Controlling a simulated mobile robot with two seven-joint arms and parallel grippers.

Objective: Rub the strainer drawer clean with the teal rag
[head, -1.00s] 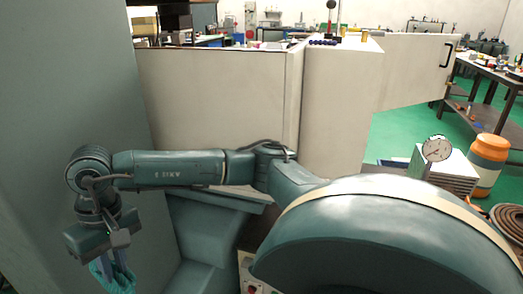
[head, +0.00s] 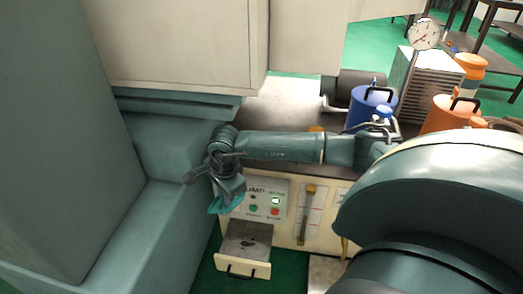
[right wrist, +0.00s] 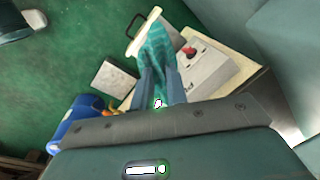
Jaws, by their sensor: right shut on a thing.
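The strainer drawer (head: 247,246) is pulled out low at the front of a cream pump unit, with a dark handle on its front and dark smudges on its grey inner surface. My right gripper (head: 228,184) is shut on the teal rag (head: 225,204), which hangs in folds above and slightly left of the drawer, apart from it. In the right wrist view the rag (right wrist: 155,52) sticks out between my fingers and covers part of what lies behind. My left gripper is not in view.
The pump's panel (head: 262,199) with buttons stands directly behind the drawer. A teal machine base (head: 165,240) borders the left. A blue canister (head: 370,106), an orange canister (head: 448,113) and a dial gauge (head: 424,34) stand at the right. Green floor lies around the drawer.

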